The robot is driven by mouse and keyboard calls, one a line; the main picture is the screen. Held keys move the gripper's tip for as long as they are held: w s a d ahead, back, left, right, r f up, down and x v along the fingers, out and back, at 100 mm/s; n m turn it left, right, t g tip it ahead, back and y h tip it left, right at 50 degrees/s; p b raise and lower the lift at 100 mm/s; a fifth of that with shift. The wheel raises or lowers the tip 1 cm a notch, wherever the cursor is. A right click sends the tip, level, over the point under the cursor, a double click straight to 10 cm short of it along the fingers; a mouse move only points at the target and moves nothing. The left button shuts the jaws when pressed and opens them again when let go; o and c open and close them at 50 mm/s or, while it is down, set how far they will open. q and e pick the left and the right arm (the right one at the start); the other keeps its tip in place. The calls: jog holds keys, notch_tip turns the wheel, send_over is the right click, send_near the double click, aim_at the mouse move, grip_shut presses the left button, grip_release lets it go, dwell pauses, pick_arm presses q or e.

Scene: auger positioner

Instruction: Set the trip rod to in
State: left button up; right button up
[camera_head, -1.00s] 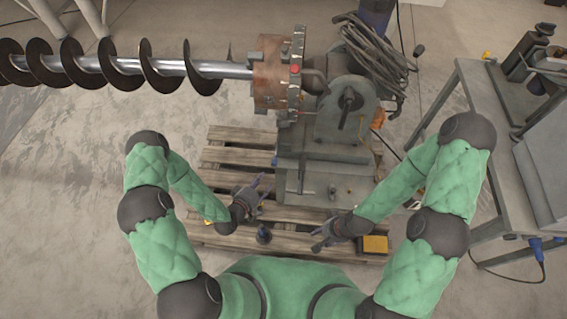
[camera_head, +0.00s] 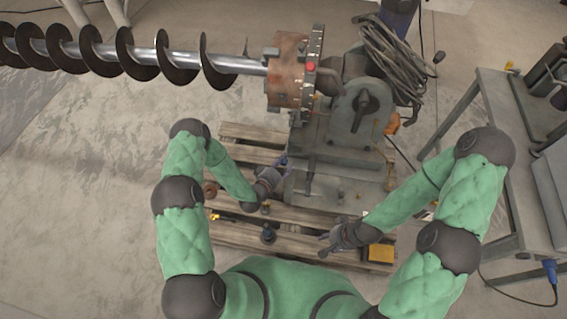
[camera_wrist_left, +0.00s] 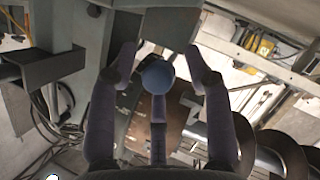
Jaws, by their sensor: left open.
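A round blue knob (camera_wrist_left: 158,76) shows in the left wrist view between the spread fingers of my left gripper (camera_wrist_left: 160,60), with gaps on both sides. I take it to be the end of the trip rod; its shaft is hidden behind the knob. In the head view my left gripper (camera_head: 280,168) is at the left side of the grey positioner (camera_head: 340,180), where a small blue spot shows by the fingers. It is open. My right gripper (camera_head: 328,242) is in front of the machine, away from it; its finger opening is too small to judge.
A long auger (camera_head: 150,62) runs left from the copper-coloured chuck (camera_head: 287,75). A thin upright lever (camera_head: 309,172) stands at the machine's front. The machine rests on a wooden pallet (camera_head: 230,232), with a yellow box (camera_head: 380,252) at the front right. A workbench (camera_head: 490,90) stands right.

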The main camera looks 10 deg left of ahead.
pick_arm(q)
jog(key=shift+w+d, duration=0.1)
jog(key=shift+w, duration=0.2)
grip_shut()
jog(key=shift+s+d+f, duration=0.1)
jog(key=shift+s+d, duration=0.05)
jog(key=shift+d, duration=2.3)
grip_release()
jog(key=shift+d, duration=0.1)
